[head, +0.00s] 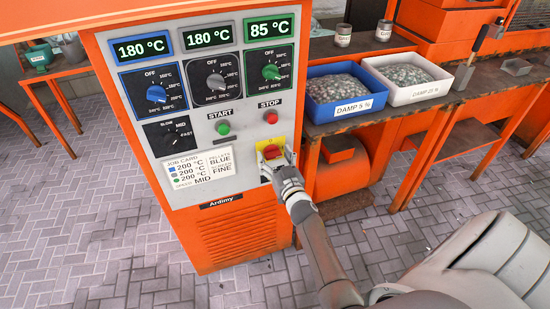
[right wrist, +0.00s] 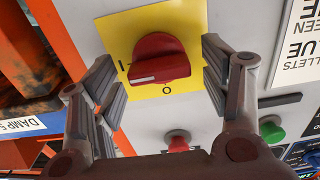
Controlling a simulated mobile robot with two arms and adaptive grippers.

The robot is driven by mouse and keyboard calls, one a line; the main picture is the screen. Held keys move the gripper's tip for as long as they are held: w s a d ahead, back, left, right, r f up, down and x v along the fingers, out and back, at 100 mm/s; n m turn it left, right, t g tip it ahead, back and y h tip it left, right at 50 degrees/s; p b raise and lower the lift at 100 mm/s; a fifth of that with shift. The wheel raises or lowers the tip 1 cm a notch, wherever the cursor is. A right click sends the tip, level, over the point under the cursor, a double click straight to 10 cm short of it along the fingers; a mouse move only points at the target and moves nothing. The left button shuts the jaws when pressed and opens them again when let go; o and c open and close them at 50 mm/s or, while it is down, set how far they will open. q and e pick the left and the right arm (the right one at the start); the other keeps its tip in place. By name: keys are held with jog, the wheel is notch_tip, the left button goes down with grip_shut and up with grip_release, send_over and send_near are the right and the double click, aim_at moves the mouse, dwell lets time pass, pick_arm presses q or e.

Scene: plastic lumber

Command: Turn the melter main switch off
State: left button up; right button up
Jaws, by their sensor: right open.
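The melter main switch is a red rotary handle (head: 271,152) on a yellow plate, low on the right of the grey control panel (head: 240,135). In the right wrist view, the red handle (right wrist: 160,60) lies roughly sideways, and its white mark is at the left end, near the "I" on the yellow plate (right wrist: 190,17). The "O" is printed below the handle in that view. My right gripper (head: 277,165) is open at the switch; its fingers (right wrist: 158,72) stand on either side of the handle with visible gaps. My left gripper is not in view.
A red stop button (head: 271,117) and green start button (head: 223,128) sit just above the switch. Temperature dials, including a green one (head: 270,72), are higher up. A blue bin (head: 318,115) and white bin (head: 428,97) of pellets stand on the bench at right.

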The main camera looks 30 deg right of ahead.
jog(key=c, duration=1)
jog(key=shift+n, duration=0.4)
jog(key=n+b, duration=0.1)
jog(key=n, duration=0.2)
jog(key=shift+a+f+n, duration=0.1)
jog(key=shift+n, duration=0.3)
jog(key=n+b, duration=0.1)
jog(key=n, duration=0.3)
jog(key=shift+n+b, duration=0.3)
jog(key=shift+b, duration=0.1)
jog(key=n+b, duration=0.1)
jog(key=n, duration=0.3)
jog(key=shift+f, duration=0.1)
jog(key=shift+a+n+b, duration=0.1)
jog(key=shift+n+b, duration=0.75)
jog(key=shift+n, duration=1.55)
